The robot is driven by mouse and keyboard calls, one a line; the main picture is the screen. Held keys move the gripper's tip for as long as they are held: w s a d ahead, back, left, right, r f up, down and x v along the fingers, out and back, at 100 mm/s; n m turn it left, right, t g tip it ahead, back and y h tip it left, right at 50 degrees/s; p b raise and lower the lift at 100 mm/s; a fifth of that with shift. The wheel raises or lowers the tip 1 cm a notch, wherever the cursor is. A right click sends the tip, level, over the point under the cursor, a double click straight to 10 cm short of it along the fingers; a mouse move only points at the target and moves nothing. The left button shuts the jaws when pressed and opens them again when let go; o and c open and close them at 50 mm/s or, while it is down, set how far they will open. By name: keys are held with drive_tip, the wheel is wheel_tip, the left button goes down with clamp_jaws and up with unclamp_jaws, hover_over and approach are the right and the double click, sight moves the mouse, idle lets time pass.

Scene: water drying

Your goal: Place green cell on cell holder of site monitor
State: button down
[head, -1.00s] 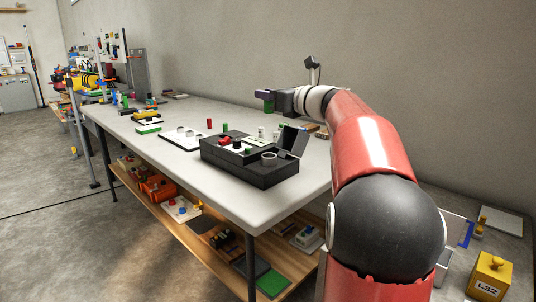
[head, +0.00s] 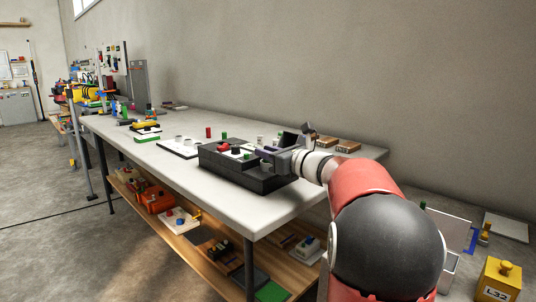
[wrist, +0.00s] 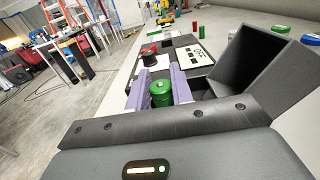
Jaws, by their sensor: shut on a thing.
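The site monitor is a black case (head: 232,172) near the right part of the table, with its lid (wrist: 238,62) standing open. My gripper (head: 266,158) is low over the right part of the case. In the wrist view its purple fingers (wrist: 161,97) are shut on the green cell (wrist: 161,88), which is upright between them. In the head view the cell is mostly hidden by the fingers. The pale round cell holder is hidden around the gripper, so I cannot tell whether the cell touches it.
A red cylinder (head: 209,132) and a green one stand behind the case. A red knob (wrist: 150,50) and a white panel (wrist: 189,55) are on the case top. The open lid rises close to the right of my gripper. Brown blocks (head: 347,146) lie at the table's back right.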

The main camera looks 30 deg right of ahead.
drive_tip(key=c, duration=1.2)
unclamp_jaws()
drive_tip(key=shift+c, duration=0.2)
drive_tip(key=v, duration=1.2)
drive_tip(key=shift+r, duration=0.1)
